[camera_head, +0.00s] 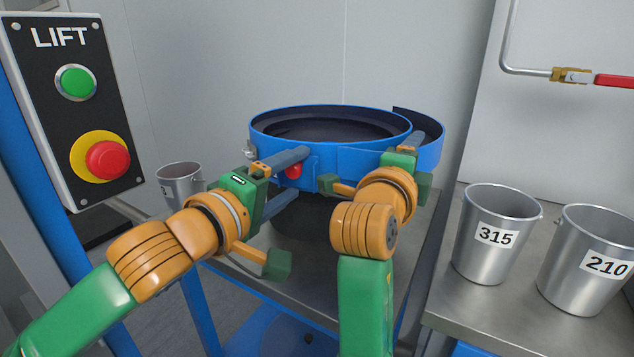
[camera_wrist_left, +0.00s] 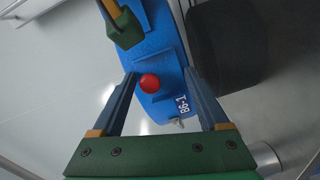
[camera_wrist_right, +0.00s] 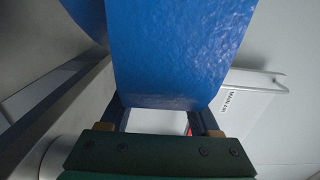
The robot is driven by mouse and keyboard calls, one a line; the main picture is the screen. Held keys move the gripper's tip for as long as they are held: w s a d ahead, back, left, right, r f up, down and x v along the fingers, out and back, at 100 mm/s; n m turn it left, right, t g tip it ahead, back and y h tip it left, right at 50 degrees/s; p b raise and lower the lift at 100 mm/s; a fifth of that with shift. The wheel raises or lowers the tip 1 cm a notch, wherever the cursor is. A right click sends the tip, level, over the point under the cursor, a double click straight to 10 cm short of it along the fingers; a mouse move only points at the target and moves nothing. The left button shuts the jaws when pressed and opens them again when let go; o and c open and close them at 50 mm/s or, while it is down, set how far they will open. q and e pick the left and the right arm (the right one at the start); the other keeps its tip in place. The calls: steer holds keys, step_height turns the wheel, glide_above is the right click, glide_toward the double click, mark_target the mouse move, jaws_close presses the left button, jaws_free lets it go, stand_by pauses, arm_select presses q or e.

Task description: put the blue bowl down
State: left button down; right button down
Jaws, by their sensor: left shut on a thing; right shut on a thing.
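The blue bowl (camera_head: 345,157) is a wide, round band with a dark inside, roughly level in the middle of the head view. It is above a dark round base (camera_head: 305,215); I cannot tell whether they touch. My left gripper (camera_head: 298,172) is shut on the bowl's near left side, by a red knob (camera_wrist_left: 149,83); its fingers straddle the blue wall (camera_wrist_left: 150,45) in the left wrist view. My right gripper (camera_head: 412,150) is shut on the bowl's right side. In the right wrist view, the blue wall (camera_wrist_right: 165,55) fills the space between the fingers and partly hides them.
Metal buckets marked 315 (camera_head: 492,255) and 210 (camera_head: 590,275) stand on the right bench. Another bucket (camera_head: 178,183) is behind my left arm. A LIFT panel (camera_head: 95,137) with green and red buttons stands at left. A pipe with a red-handled valve (camera_head: 572,75) is at upper right.

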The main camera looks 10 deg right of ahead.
arm_select(q)
steer(key=shift+s+d+r, duration=0.15)
steer(key=shift+d+r, duration=0.05)
arm_select(e)
steer(key=shift+a, duration=0.15)
